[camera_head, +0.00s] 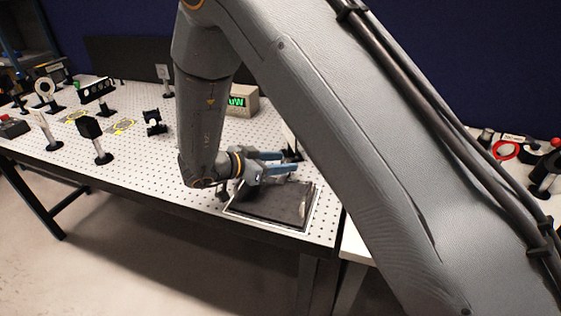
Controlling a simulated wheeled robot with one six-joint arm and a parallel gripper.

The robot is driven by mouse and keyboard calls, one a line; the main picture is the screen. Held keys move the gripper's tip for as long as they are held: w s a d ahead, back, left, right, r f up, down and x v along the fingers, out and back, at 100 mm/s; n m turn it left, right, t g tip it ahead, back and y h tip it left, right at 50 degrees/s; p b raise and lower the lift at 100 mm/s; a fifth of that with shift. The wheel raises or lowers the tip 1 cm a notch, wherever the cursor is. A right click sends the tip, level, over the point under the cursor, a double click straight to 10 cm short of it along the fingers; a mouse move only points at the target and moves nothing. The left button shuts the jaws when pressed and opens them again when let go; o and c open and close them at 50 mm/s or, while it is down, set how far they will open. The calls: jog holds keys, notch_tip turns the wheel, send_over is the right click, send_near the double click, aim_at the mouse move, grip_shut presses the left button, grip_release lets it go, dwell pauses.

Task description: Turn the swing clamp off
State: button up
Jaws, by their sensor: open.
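My gripper (288,161) reaches in from the left over the perforated white table, its two blue-grey fingers apart and pointing right. It is just above the far edge of a dark, flat, square panel (268,207) with a pale rim, near the table's front right corner. A small dark upright part with a pale top (289,140) stands by the fingertips. I cannot tell whether the fingers touch it. I cannot clearly pick out the swing clamp; it may be this small part or be hidden behind my arm.
A box with a green display (241,101) stands behind my arm. Several optical mounts, including a black block on a post (92,136), fill the left side. A second white table on the right holds a red ring (505,150). My large arm link hides much of the middle.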

jog(key=c, duration=1)
jog(key=shift+c, duration=0.2)
